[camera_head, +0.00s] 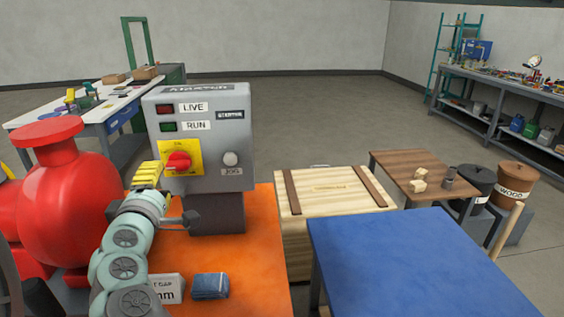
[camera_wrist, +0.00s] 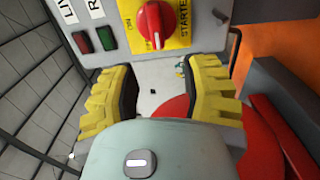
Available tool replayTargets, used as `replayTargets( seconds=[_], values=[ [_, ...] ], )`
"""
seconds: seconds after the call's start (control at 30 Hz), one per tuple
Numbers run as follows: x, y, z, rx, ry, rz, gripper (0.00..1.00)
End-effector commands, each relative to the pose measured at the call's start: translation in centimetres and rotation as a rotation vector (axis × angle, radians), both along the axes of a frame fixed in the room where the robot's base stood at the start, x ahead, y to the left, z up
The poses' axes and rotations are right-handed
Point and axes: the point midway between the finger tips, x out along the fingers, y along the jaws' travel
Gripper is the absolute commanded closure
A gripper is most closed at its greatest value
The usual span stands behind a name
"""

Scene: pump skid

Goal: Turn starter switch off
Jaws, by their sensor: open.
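The starter switch is a red rotary knob (camera_head: 179,161) on a yellow plate (camera_head: 190,147) at the front of the grey starter box (camera_head: 210,115). My gripper (camera_head: 148,174) has yellow ribbed fingers and is beside the plate's lower left in the head view. In the wrist view my gripper (camera_wrist: 166,68) is open and empty, its fingers spread below the knob and apart from it.
A red pump body (camera_head: 68,195) stands close left of my arm. A blue block (camera_head: 210,286) lies on the orange base (camera_head: 258,235). A wooden crate (camera_head: 335,205) and blue tabletop (camera_head: 410,255) are right.

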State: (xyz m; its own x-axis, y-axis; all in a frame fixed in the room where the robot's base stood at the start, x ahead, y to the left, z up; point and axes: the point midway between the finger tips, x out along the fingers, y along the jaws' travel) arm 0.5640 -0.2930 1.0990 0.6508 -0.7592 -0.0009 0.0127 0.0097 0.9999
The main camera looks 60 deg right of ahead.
Motion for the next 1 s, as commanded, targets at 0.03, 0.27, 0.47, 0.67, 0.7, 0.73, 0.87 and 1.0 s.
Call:
replayTargets(
  seconds=[0.03,0.27,0.47,0.67,0.7,0.73,0.87,1.0],
  values=[
    [-0.7,0.6,-0.1,0.000,0.001,-0.002,0.54],
    [-2.6,2.8,0.0,0.001,0.000,-0.004,0.54],
    [-3.3,3.6,-0.1,0.002,0.001,-0.004,0.54],
    [-3.4,3.7,0.0,0.002,-0.001,-0.004,0.54],
    [-3.4,3.7,0.0,0.002,-0.001,-0.005,0.54],
    [-3.4,3.7,0.0,0.002,-0.001,-0.004,0.54],
    [-3.3,3.7,0.0,0.002,-0.001,-0.004,0.54],
    [-3.3,3.7,0.0,0.002,-0.001,-0.004,0.54]
  ],
)
